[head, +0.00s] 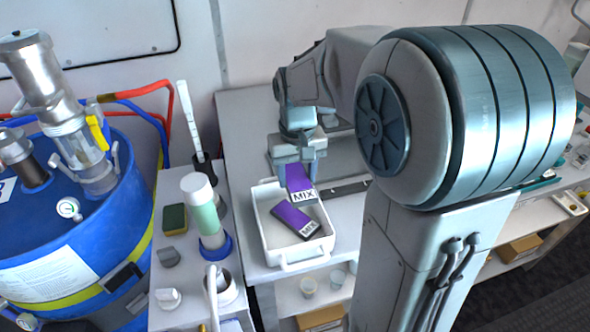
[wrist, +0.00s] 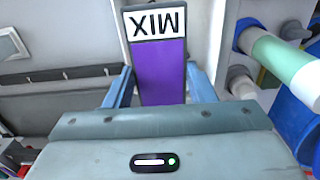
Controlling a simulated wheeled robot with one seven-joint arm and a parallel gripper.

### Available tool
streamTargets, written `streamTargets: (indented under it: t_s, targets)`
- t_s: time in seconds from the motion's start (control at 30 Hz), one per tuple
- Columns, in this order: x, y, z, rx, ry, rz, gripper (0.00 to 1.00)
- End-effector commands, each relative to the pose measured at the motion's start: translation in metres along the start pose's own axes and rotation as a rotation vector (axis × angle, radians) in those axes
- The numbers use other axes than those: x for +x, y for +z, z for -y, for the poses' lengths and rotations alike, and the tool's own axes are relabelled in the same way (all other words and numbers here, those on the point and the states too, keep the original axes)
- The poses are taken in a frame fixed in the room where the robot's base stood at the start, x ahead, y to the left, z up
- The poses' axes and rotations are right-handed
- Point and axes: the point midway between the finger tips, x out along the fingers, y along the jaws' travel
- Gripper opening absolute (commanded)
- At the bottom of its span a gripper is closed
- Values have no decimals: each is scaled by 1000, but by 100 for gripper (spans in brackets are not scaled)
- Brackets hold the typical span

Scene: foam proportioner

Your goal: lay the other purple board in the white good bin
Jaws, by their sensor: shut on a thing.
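My gripper (head: 297,160) is shut on a purple board (head: 299,178) with a white MIX label. It holds this board tilted, label end down, over the back part of the white bin (head: 264,222). The held board also shows in the wrist view (wrist: 160,70), between the blue fingers (wrist: 158,88). A second purple board (head: 291,217) with a MIX label lies inside the white bin, on its floor. The held board's lower end is near the lying board; whether they touch I cannot tell.
A blue drum (head: 85,225) with pumps and hoses stands at the left. A narrow stand with a green-and-white cylinder (head: 207,215) and a sponge (head: 174,219) is left of the bin.

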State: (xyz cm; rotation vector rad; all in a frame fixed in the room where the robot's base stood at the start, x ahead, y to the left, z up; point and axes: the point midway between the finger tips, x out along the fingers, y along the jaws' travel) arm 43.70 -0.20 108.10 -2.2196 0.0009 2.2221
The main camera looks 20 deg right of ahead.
Motion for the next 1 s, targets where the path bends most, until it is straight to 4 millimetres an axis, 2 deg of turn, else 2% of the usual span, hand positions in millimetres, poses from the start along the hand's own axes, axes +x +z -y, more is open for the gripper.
streamTargets:
  t_s: [0.03, 0.2, 0.5, 0.53, 0.6, 0.87, 1.0]
  targets:
    - [12, 0, 0, 0, 0, 1, 27]
    - [26, 0, 0, 0, 0, 0, 27]
    - [26, 0, 0, -1, 0, 0, 27]
    - [26, 0, 0, -1, 0, 0, 56]
    - [26, 0, 0, -1, 0, 0, 75]
    - [26, 0, 0, -1, 0, 0, 76]
    - [18, -1, 0, -1, 0, -3, 76]
